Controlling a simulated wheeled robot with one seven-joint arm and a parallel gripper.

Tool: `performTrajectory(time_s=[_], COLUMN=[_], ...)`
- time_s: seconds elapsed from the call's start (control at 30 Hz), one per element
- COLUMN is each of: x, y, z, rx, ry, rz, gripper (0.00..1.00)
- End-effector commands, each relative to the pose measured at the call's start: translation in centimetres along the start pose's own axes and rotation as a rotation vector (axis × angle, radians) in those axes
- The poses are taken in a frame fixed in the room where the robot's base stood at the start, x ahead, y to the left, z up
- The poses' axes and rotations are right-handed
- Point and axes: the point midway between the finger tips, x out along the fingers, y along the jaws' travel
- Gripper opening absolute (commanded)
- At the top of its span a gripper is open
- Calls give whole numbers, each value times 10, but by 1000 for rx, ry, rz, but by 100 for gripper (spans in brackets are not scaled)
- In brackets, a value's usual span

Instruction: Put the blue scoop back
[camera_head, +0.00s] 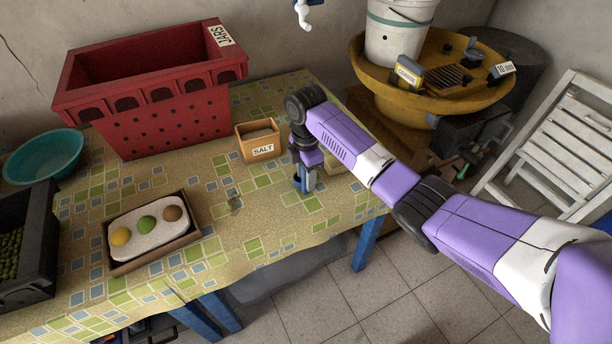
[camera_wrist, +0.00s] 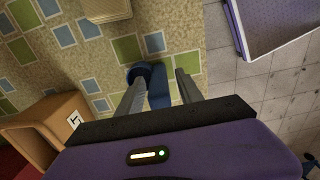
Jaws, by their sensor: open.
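The blue scoop (camera_wrist: 157,92) lies on the tiled-pattern tablecloth, near the table edge, in the wrist view. Its dark round end is partly behind my left finger. My gripper (camera_wrist: 164,76) is open, with its fingers on either side of the scoop's blue length; I cannot tell whether they touch it. In the head view my gripper (camera_head: 304,178) points down at the table's right side, and a bit of blue shows there. The wooden salt box (camera_head: 259,147), labelled SALT, stands just left of my gripper; it also shows in the wrist view (camera_wrist: 28,118).
A red crate (camera_head: 165,130) labelled JARS stands behind, with a teal bowl (camera_head: 40,158) to its left. A tray (camera_head: 152,258) with three coloured balls and a dark crate (camera_head: 40,280) are at the left. A pale wooden block (camera_wrist: 105,9) lies near the scoop.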

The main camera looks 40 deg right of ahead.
Motion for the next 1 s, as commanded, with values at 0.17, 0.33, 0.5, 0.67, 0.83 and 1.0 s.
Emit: performTrajectory(time_s=[0.17, 0.33, 0.5, 0.67, 0.83, 1.0], x=[-18, -51, -85, -113, -121, -121], y=[1, 2, 2, 1, 0, 0], z=[0, 0, 0, 1, 1, 0], rx=[0, -2, -1, -1, 0, 1], ry=[0, 1, 0, -1, 0, 1], rz=[4, 6, 5, 2, 0, 0], gripper=[43, 43, 43, 43, 43, 43])
